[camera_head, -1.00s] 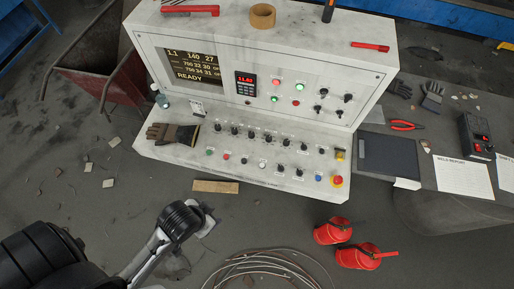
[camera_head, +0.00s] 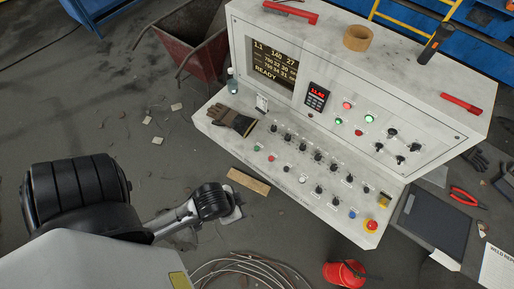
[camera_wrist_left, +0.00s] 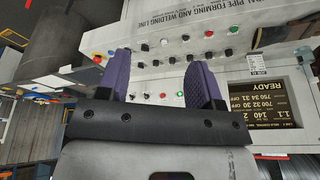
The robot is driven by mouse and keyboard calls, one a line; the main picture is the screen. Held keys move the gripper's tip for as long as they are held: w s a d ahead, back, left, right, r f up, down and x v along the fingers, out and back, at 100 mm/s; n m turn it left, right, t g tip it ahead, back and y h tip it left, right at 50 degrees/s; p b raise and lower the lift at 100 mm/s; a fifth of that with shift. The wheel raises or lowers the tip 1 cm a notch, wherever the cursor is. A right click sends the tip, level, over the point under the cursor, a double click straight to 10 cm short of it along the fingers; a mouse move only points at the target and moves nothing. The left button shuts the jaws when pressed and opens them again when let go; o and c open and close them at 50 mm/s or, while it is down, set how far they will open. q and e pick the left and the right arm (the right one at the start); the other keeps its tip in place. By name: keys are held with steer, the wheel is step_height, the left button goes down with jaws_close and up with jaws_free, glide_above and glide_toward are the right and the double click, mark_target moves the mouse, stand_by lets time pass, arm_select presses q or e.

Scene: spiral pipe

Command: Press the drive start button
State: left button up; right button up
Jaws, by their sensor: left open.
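The control console (camera_head: 300,205) has a sloped desk with knobs and coloured buttons. A green button (camera_head: 257,148) sits at the desk's left end, beside a red button (camera_head: 271,157). The upright panel has a lit green button (camera_head: 369,119), another green one (camera_head: 339,122) and red ones. Labels are too small to read, so I cannot tell which is drive start. My left gripper (camera_wrist_left: 163,62) is open and empty in the left wrist view, its purple fingers apart with console buttons beyond. In the head view my left arm is left of the desk; its fingers are hidden. My right gripper is not in view.
A red emergency stop (camera_head: 371,225) is at the right corner. A wheelbarrow (camera_head: 200,45) stands behind. Coiled wire (camera_head: 235,272) and a red object (camera_head: 344,273) lie on the floor.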

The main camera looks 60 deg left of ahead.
arm_select(q)
jaws_close()
stand_by(0.3)
stand_by(1.2)
